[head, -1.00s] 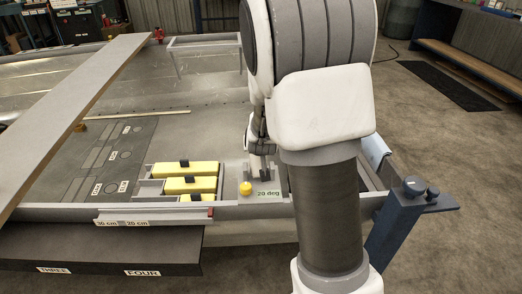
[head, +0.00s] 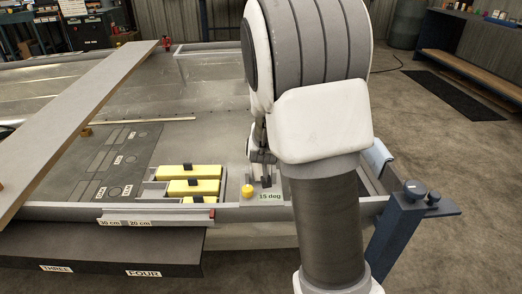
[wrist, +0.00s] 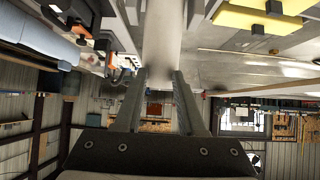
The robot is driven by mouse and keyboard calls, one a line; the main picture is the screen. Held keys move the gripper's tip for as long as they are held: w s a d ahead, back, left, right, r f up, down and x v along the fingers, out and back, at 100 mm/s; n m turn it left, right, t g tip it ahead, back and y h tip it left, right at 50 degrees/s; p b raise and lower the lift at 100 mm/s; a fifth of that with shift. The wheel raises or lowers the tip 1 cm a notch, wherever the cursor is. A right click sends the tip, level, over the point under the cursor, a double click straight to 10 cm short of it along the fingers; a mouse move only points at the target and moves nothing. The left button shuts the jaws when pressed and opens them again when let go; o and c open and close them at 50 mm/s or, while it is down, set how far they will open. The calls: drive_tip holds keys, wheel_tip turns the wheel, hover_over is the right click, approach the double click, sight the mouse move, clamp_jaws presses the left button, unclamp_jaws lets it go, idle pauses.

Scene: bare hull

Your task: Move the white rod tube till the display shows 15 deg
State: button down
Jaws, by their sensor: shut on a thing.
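The display (head: 270,196) reads "15 deg" in the head view, on a grey panel beside a yellow knob (head: 247,191). In the wrist view the white rod tube (wrist: 164,40) runs from the top edge down between the two fingers of my gripper (wrist: 160,82). The gripper is shut on the tube. In the head view my gripper (head: 263,157) is small and partly hidden by my own arm, just behind the display panel. I cannot make out the tube clearly there.
Several yellow blocks with black grips (head: 192,187) sit in a rack left of the display. A long grey plank (head: 85,110) crosses the left side. A blue post with knobs (head: 400,220) stands at the right. The dark floor beyond is mostly clear.

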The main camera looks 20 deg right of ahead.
drive_tip(key=c, duration=0.5)
unclamp_jaws()
drive_tip(key=p+v, duration=0.7)
drive_tip(key=v, duration=1)
drive_tip(key=shift+s+a+r, duration=0.1)
drive_tip(key=shift+s, duration=0.05)
